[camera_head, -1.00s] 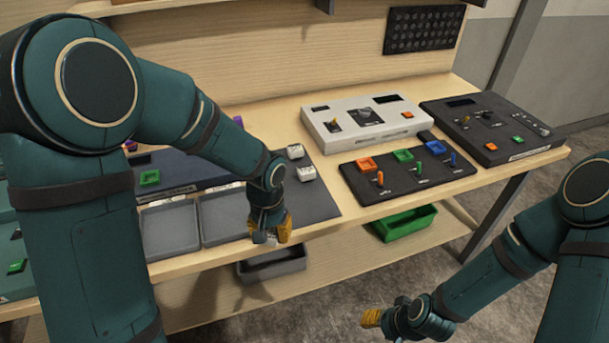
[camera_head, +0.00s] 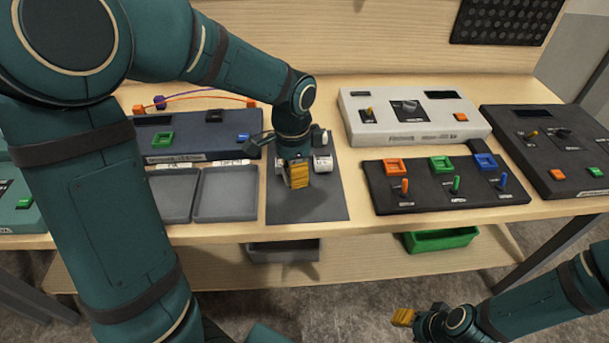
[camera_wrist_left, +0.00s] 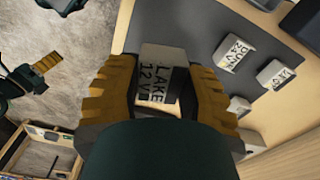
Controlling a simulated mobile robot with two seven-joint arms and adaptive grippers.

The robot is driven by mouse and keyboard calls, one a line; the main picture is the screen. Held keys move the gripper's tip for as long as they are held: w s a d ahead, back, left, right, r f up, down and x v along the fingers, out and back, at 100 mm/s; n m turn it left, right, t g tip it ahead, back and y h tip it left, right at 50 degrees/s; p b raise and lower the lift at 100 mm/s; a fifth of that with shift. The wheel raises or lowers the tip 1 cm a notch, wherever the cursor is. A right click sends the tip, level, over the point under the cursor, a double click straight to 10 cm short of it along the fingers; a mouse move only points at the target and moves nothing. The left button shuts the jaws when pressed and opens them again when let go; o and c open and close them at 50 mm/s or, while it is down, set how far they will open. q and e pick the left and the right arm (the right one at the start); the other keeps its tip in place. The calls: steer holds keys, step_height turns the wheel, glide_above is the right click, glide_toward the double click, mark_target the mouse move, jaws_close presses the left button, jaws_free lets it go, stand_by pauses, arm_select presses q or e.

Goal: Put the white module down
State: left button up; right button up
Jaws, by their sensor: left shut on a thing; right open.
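My left gripper (camera_head: 297,173) is above the dark grey mat (camera_head: 325,205), near the mat's left side. It is shut on a white module, whose lettered face reads "LAKE 12V" in the left wrist view (camera_wrist_left: 158,72). In the head view the fingers mostly hide this module. I cannot tell whether it touches the mat. My right gripper (camera_head: 403,317) is open and empty, low in front of the table.
Two grey trays (camera_head: 226,218) lie left of the mat. A black panel (camera_head: 440,203) with coloured switches and a white console (camera_head: 385,137) stand to the right. A dark blue console (camera_head: 190,150) is behind the trays. The mat's front part is clear.

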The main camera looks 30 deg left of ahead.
mark_target(283, 168)
arm_select(q)
steer(key=shift+s+a+r+m+b, duration=0.25)
steer(key=shift+a+r+m, duration=0.1)
steer(key=shift+a+m, duration=0.25)
steer(key=shift+s+a+r+m+b, duration=0.1)
steer(key=shift+s+a+r+m, duration=0.15)
steer(key=shift+a+m, duration=0.3)
step_height(283, 168, down, 10)
steer(key=b, duration=0.2)
steer(key=shift+r+b, duration=0.2)
steer(key=shift+b, duration=0.1)
steer(key=shift+w+f, duration=0.1)
steer(key=shift+f, duration=0.05)
steer(key=o, duration=1.1)
steer(key=shift+r, duration=0.5)
step_height(283, 168, up, 11)
steer(key=p, duration=0.3)
steer(key=shift+r, duration=0.15)
